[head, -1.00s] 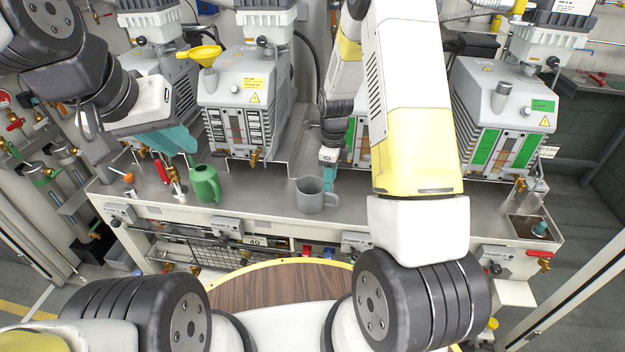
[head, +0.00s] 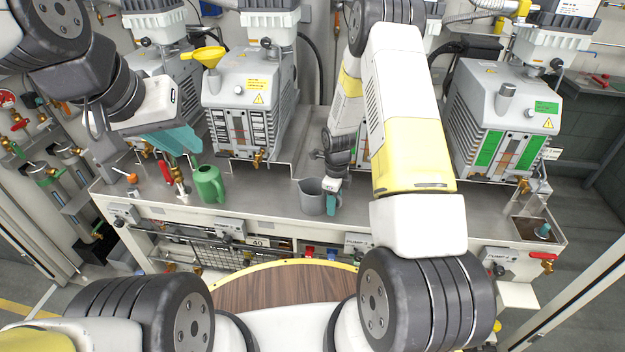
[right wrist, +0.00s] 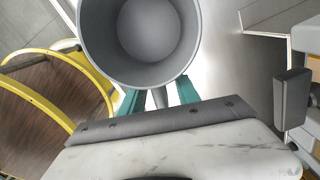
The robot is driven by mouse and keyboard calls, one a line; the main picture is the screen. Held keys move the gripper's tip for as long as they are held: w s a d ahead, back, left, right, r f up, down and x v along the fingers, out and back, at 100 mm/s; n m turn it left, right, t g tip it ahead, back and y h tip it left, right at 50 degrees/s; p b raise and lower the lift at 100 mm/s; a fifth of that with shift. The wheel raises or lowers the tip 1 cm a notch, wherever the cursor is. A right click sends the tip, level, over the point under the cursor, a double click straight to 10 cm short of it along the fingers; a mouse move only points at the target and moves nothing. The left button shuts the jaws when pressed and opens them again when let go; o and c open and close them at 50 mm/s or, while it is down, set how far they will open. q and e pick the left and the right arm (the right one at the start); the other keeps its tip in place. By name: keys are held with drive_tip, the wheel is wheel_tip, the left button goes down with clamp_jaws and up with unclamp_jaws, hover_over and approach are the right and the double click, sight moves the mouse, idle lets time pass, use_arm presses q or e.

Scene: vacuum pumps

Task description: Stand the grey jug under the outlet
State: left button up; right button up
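The grey jug (head: 311,198) stands upright on the steel bench, near its front edge. In the right wrist view the jug (right wrist: 150,40) is seen from above and looks empty. My right gripper (head: 331,203) is low at the jug's right side. In the right wrist view the gripper's teal fingers (right wrist: 159,97) are apart, one on each side of the handle (right wrist: 160,98), with gaps showing. My left gripper (head: 185,143) hangs over the left of the bench, away from the jug; its finger gap is unclear. Brass outlets show on the middle pump (head: 259,158) and right pump (head: 523,187).
A green jug (head: 208,184) stands left of the grey one. A yellow funnel (head: 204,56) sits on the middle pump. My right arm hides much of another pump. The bench (head: 262,190) is bare between the two jugs. A recess (head: 530,231) is at its right end.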

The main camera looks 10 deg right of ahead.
clamp_jaws()
idle(1.3)
